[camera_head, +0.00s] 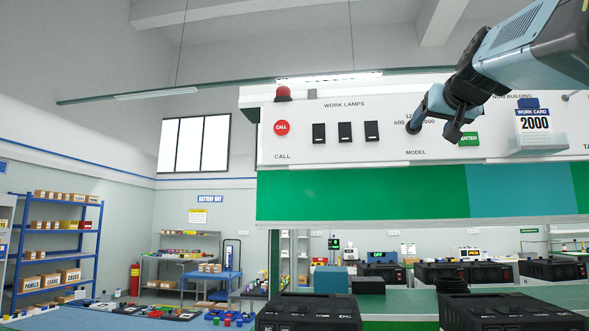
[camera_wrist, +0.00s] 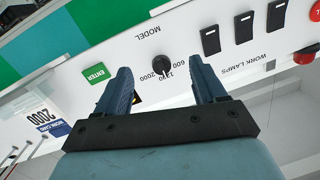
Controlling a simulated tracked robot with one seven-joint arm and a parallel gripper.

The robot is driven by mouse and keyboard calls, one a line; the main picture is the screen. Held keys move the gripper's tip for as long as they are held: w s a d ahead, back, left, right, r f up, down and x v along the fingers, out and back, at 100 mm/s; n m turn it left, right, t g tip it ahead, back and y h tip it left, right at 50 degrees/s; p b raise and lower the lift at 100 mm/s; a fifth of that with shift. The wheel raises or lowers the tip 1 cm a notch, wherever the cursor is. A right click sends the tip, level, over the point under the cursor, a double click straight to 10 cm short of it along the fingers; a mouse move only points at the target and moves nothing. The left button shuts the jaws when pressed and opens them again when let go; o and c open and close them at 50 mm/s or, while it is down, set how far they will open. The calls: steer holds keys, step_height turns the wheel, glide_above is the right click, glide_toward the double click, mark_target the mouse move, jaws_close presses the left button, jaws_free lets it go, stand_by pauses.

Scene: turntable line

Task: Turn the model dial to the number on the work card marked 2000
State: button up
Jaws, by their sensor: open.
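The model dial (camera_wrist: 161,66) is a round black knob on the white panel, seen upside down in the wrist view. The numbers 600, 2000 and a partly legible middle one stand around it; I cannot tell surely where its pointer stands. My gripper (camera_wrist: 160,78) is open, its two blue fingers on either side of the dial's position, with no clear contact. In the head view my gripper (camera_head: 432,127) is in front of the panel and hides the dial. The work card (camera_head: 534,122), marked 2000, stands in a holder right of it; it also shows in the wrist view (camera_wrist: 42,118).
The green ENTER button (camera_head: 468,139) is just right of my gripper; it also shows in the wrist view (camera_wrist: 96,74). Three black work-lamp switches (camera_head: 345,132) and a red CALL button (camera_head: 282,128) are to the left. A green board (camera_head: 360,193) runs below the panel.

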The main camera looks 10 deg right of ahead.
step_height(320, 180, up, 4)
steer(key=d, duration=0.2)
steer(key=w+d, duration=0.2)
steer(key=w, duration=1)
steer(key=shift+w+r+t, duration=0.15)
steer(key=shift+w+t, duration=0.2)
steer(key=shift+t, duration=0.05)
steer(key=shift+d, duration=0.1)
steer(key=shift+c, duration=0.4)
steer(key=shift+h, duration=0.4)
steer(key=c, duration=1)
